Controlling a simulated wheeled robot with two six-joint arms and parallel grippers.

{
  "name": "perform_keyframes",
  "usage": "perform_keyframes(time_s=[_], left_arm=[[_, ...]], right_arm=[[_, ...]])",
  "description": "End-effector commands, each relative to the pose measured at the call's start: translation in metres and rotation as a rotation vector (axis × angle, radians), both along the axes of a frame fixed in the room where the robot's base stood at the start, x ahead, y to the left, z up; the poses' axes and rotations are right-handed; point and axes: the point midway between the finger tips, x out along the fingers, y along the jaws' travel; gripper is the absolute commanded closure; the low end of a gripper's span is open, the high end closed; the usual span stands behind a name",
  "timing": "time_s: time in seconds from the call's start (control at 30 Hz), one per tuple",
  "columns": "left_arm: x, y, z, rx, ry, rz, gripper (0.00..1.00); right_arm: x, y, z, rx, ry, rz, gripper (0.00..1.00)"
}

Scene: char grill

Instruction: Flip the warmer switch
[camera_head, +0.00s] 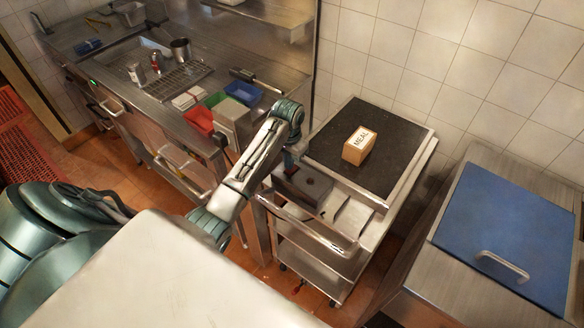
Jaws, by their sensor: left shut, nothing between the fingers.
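My left arm comes in from the left and bends down at the wrist over the near left corner of a steel cart with a dark top (345,131). My left gripper (290,162) is small in the view and partly hidden by the wrist; it is shut and empty. Just below and beside it is a dark grey metal box (303,190) with a small dark round spot on top. I cannot tell whether the gripper touches it. No switch can be clearly made out, and I cannot tell which unit is the warmer. My right gripper is out of view.
A box marked MEAL (358,150) sits on the dark top. A blue-lidded steel unit (510,235) stands at the right. A steel counter (140,95) at the back left holds red (199,119), blue (243,93) and green containers. A tiled wall stands behind the cart.

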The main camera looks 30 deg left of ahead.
Motion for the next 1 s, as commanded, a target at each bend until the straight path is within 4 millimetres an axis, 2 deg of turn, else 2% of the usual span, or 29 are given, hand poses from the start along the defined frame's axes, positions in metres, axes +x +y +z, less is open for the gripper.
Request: perform_keyframes(time_s=[1.0], left_arm=[[0.0, -0.0001, -0.0058, 0.0, 0.0, 0.0, 1.0]], right_arm=[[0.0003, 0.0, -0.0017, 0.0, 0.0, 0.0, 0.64]])
